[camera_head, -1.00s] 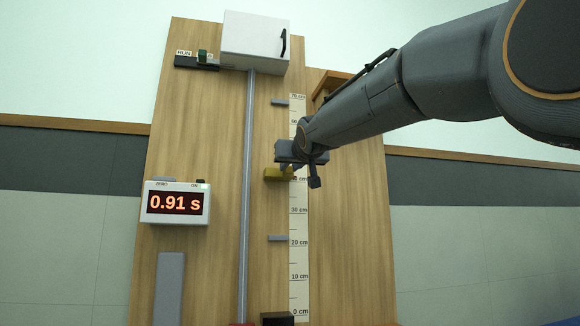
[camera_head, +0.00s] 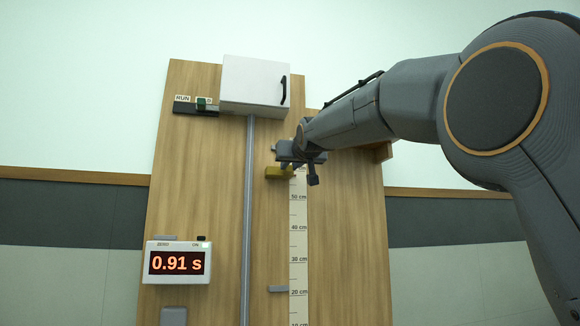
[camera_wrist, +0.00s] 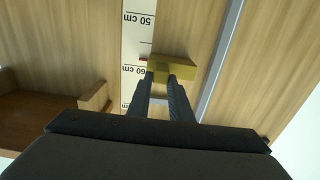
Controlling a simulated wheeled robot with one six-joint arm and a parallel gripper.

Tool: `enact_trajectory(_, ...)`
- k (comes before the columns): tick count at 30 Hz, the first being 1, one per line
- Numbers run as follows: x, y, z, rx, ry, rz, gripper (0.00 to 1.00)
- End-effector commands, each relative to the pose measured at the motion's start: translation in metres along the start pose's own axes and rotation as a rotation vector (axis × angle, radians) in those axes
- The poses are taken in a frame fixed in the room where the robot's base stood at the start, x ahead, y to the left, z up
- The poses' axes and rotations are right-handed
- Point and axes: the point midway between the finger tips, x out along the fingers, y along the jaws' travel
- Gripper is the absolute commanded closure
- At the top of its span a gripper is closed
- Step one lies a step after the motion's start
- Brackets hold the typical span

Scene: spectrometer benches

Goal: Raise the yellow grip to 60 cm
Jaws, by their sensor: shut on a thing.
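The yellow grip (camera_head: 275,172) is a small block beside the pale height scale (camera_head: 299,245) on the upright wooden board. In the head view it stands well above the 50 cm label. In the wrist view the yellow grip (camera_wrist: 182,68) is about level with the 60 cm label, and the scale (camera_wrist: 138,35) appears upside down. My gripper (camera_wrist: 162,78) is shut on the yellow grip, with both fingers against it. In the head view my gripper (camera_head: 290,167) hides part of the grip and the scale's upper end.
A vertical metal rail (camera_head: 248,210) runs left of the grip, below a white box (camera_head: 255,85) with a black handle. A timer (camera_head: 178,262) reads 0.91 s. A RUN switch (camera_head: 202,104) is at upper left. A grey peg (camera_head: 278,289) sits near 20 cm.

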Motion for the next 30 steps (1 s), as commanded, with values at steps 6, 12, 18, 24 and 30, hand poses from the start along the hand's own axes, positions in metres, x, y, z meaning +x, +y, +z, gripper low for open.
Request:
enact_trajectory(6,-0.0001,0.0000,-0.0153,0.001,0.000,0.000,1.00)
enact_trajectory(12,0.0002,0.0000,-0.0174,0.000,0.000,0.000,1.00)
enact_trajectory(18,0.0002,0.0001,-0.0170,0.000,0.000,0.000,1.00)
enact_trajectory(24,0.0003,0.0001,-0.0168,0.000,0.000,0.000,0.62)
enact_trajectory(30,0.0003,0.0000,-0.0167,0.000,-0.001,0.000,0.62)
